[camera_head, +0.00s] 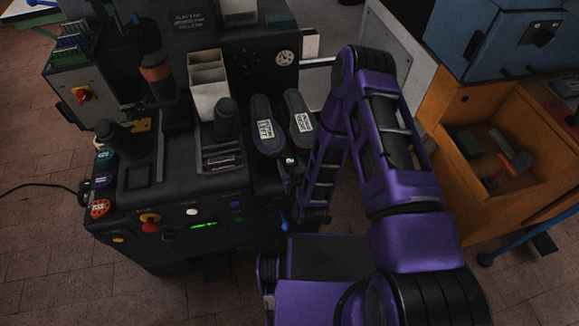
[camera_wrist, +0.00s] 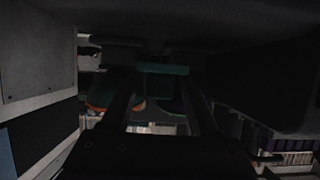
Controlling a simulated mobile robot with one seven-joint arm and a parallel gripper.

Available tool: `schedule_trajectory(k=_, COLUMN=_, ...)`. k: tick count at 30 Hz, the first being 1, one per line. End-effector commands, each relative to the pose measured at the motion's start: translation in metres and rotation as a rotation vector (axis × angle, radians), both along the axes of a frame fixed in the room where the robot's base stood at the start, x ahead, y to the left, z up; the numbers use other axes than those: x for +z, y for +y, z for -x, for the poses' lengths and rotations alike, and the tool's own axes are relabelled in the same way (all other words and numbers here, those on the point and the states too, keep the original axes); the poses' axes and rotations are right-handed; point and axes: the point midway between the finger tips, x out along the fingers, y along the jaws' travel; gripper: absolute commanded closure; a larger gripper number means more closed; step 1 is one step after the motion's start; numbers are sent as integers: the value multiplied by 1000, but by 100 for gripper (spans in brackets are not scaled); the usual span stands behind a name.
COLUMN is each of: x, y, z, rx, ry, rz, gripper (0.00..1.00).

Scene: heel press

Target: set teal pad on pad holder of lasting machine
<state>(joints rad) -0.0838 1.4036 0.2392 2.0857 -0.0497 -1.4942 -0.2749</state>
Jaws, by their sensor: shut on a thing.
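The lasting machine (camera_head: 262,212) is a black bench machine at the left of the head view. My gripper (camera_wrist: 163,73) shows in the dark wrist view as two dark fingers, shut on the teal pad (camera_wrist: 166,69). The pad appears as a flat teal strip crossing between the fingertips. The wrist view looks past it at shoe-shaped pieces (camera_wrist: 104,100) behind. In the head view the gripper and pad are hidden or too dark to make out. I cannot pick out the pad holder with certainty in either view.
Two dark shoe shapes with white labels (camera_head: 264,130) stand on the machine's right side. A beige bin (camera_head: 208,85) stands left of them. An orange-brown crate (camera_head: 470,190) with loose items is at the right. Grey walls close in on the left of the wrist view.

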Motion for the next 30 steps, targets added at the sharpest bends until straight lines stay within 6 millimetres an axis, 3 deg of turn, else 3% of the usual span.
schedule_trajectory(k=2, x=-1, y=3, z=-12, rx=-1, ry=-4, rz=-2, gripper=100)
schedule_trajectory(k=3, x=-13, y=2, z=-8, rx=-1, ry=1, rz=0, gripper=100)
schedule_trajectory(k=8, x=-33, y=2, z=-8, rx=0, ry=-1, rz=0, gripper=100)
schedule_trajectory(k=20, x=-38, y=2, z=-8, rx=0, ry=-3, rz=0, gripper=100)
schedule_trajectory(k=21, x=-38, y=2, z=-8, rx=0, ry=-2, rz=0, gripper=37)
schedule_trajectory(k=26, x=-37, y=2, z=-8, rx=0, ry=-2, rz=0, gripper=9)
schedule_trajectory(k=30, x=-37, y=2, z=-8, rx=0, ry=-2, rz=0, gripper=9)
